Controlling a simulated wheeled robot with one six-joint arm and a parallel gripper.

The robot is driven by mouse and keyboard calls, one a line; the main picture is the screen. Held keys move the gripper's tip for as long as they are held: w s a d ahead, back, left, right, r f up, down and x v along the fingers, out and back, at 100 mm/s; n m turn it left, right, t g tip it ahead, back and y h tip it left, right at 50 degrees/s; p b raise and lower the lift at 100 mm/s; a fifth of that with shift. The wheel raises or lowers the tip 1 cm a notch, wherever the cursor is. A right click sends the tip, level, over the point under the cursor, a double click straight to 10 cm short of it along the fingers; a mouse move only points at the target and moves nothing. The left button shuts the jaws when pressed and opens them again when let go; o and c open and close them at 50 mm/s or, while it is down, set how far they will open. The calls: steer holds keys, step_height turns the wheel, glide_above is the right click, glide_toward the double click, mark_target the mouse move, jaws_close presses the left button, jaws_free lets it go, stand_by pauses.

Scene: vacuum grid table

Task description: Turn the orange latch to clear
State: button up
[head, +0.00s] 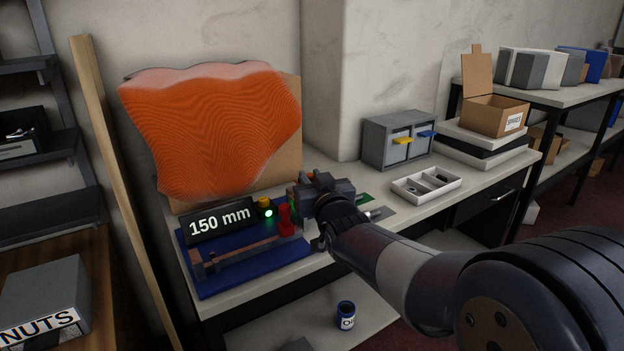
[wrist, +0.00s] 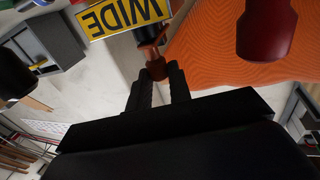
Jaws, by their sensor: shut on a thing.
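The orange latch (wrist: 157,68) shows in the wrist view as a small orange-brown part with a dark piece above it. My gripper (wrist: 160,76) is shut on the latch, with its two dark fingertips at the sides of its lower end. In the head view my gripper (head: 314,194) is at the right end of the blue fixture (head: 212,284), and it hides most of the latch. A yellow sign reading WIDE (wrist: 122,17) is upside down beside the latch in the wrist view. The latch's exact angle cannot be told.
A display reading 150 mm (head: 220,221), a green lamp (head: 268,213) and a red post (head: 284,220) stand close to the gripper. A ribbed orange sheet (head: 215,130) leans behind. A white parts tray (head: 427,184) and grey drawers (head: 385,143) stand to the right.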

jaws_close()
steer(key=shift+w+d+r+n+y+p, duration=0.1)
steer(key=shift+w+d+n+y+p, duration=0.15)
steer(key=shift+y+p, duration=0.35)
steer(key=shift+d+n+g+y+p, duration=0.1)
steer(key=shift+n+g+y+p, duration=0.25)
steer(key=shift+p, duration=0.35)
steer(key=n+g+y+p, duration=0.1)
steer(key=p, duration=0.1)
steer(key=w+d+n+g+y+p, duration=0.1)
steer(key=y+p, duration=0.1)
steer(key=p, duration=0.1)
steer(key=n+g+y+p, duration=0.1)
steer(key=p, duration=0.2)
steer(key=shift+w+d+r+n+y, duration=0.25)
steer(key=shift+w+d+n, duration=0.05)
steer(key=w+n+g+y+p, duration=0.5)
steer(key=n+g+p, duration=0.4)
steer(key=g, duration=0.7)
steer(key=shift+w+d+f+n+g+p, duration=0.3)
steer(key=shift+w+n, duration=0.4)
steer(key=shift+n, duration=0.6)
steer(key=shift+w+a+g, duration=0.1)
steer(key=shift+g, duration=0.25)
